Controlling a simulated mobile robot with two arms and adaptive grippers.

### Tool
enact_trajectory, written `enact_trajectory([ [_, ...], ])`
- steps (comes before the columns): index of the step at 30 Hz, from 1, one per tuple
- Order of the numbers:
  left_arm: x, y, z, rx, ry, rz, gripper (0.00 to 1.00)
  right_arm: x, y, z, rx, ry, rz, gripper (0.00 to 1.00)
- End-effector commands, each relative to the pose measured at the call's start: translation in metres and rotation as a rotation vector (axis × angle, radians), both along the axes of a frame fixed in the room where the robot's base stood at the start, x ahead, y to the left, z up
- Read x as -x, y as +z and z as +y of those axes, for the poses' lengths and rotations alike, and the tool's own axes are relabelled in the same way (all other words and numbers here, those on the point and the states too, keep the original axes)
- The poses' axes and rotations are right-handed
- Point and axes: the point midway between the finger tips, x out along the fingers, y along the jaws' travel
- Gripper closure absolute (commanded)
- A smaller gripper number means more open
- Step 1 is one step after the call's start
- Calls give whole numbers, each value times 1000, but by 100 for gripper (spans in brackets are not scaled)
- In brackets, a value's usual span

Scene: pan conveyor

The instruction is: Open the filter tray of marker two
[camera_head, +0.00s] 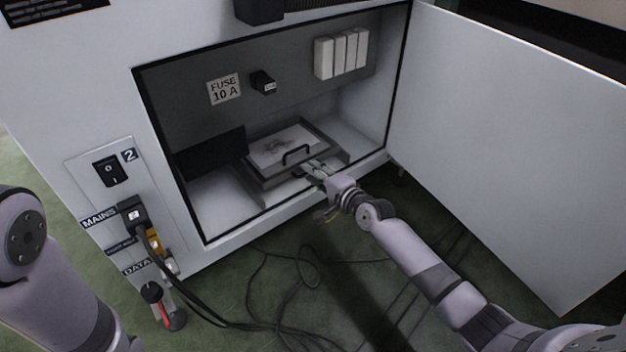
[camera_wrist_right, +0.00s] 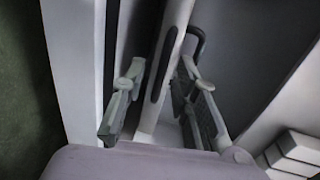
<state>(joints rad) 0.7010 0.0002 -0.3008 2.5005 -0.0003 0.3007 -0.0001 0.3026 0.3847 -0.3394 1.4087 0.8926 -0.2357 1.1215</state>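The filter tray (camera_head: 262,178) of the machine marked 2 is a shallow grey box on the compartment floor. A pale sheet with a dark smudge lies in it. Its black handle (camera_head: 296,153) is near the front edge and also shows in the right wrist view (camera_wrist_right: 198,42). My right gripper (camera_head: 312,170) reaches in at the tray's front, just below the handle. In the right wrist view its two fingers (camera_wrist_right: 161,72) are apart, with the tray's front edge between them; the handle is beside the right finger, not between both. Whether they touch the tray is unclear. My left gripper is out of view.
The cabinet door (camera_head: 510,140) stands wide open at right. A fuse holder (camera_head: 263,82) and white blocks (camera_head: 341,54) are on the compartment's back wall. A power switch (camera_head: 109,171) and plugged cables (camera_head: 133,214) are at left. Loose cables (camera_head: 290,285) lie on the floor.

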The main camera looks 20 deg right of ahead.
Motion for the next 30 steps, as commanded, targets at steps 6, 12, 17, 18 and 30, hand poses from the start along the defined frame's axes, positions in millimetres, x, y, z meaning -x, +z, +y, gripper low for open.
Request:
enact_trajectory([
  [6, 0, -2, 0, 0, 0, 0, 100, -4, 0, 1, 1, 0, 0, 73],
  [12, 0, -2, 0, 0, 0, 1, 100, -3, 0, 1, 0, 0, 0, 78],
  [17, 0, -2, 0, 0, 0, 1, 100, -3, 0, 1, 0, 0, 0, 89],
  [18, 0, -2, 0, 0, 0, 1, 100, -3, 0, 1, 0, 0, 0, 91],
  [30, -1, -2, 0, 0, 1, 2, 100, -3, -1, 1, 0, 0, 1, 100],
])
